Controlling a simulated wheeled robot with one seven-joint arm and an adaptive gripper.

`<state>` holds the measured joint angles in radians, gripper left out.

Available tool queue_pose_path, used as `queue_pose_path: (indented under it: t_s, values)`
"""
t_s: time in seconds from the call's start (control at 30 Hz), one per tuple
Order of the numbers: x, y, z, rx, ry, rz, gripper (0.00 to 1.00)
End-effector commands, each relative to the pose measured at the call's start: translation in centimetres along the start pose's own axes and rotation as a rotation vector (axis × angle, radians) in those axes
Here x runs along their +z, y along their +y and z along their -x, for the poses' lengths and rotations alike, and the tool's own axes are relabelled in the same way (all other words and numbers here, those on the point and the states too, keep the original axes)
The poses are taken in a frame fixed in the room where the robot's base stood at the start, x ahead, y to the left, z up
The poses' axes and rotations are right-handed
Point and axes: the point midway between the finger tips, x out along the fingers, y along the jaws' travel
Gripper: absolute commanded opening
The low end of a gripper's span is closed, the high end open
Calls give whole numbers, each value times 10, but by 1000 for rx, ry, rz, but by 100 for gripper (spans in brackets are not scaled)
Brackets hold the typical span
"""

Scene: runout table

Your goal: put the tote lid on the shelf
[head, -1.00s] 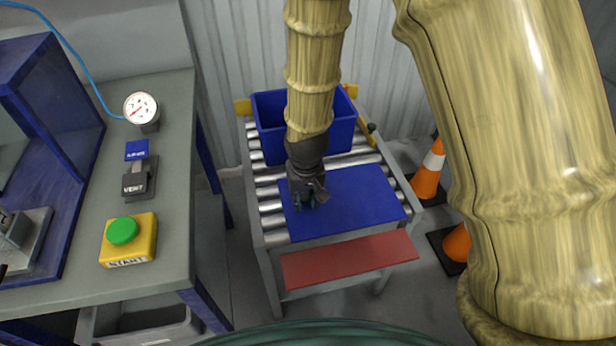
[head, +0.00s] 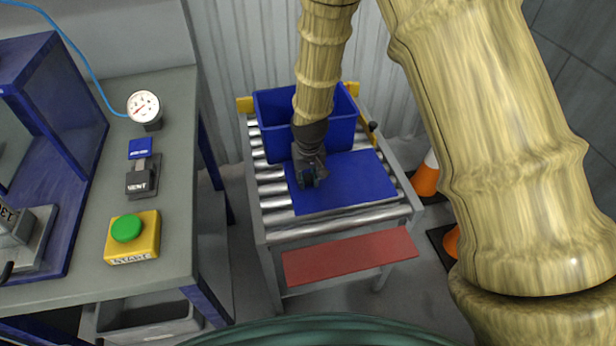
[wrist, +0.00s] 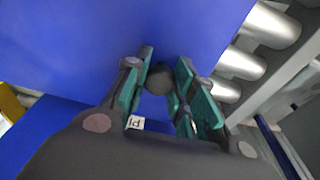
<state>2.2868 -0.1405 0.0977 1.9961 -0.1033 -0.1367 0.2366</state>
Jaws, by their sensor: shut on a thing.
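The tote lid (head: 350,187) is a flat blue panel over the rollers in front of the blue tote (head: 340,130). My gripper (head: 312,178) is above the lid's left part in the head view. In the wrist view, my gripper (wrist: 160,85) has its green-padded fingers around a dark round knob (wrist: 158,80) on the lid, and the lid (wrist: 100,40) fills much of that view. I cannot tell whether the lid touches the rollers. A red shelf-like board (head: 350,257) juts from the front of the roller table, bare.
The roller table (head: 345,225) has bare rollers in front of the lid. Orange cones (head: 427,178) stand on the floor at right. A grey bench (head: 175,215) at left holds a green button (head: 126,228), a vent switch (head: 143,178) and a gauge (head: 144,106).

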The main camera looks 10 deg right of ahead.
Motion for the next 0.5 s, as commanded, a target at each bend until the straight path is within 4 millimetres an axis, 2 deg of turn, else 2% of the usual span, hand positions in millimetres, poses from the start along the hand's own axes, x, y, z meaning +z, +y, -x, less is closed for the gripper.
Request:
queue_pose_path:
  t_s: [0.37,0.4,0.5]
  values:
    - [1,0,-6,0,1,0,0]
    - [1,0,-5,0,1,0,31]
    - [1,0,-5,0,1,0,47]
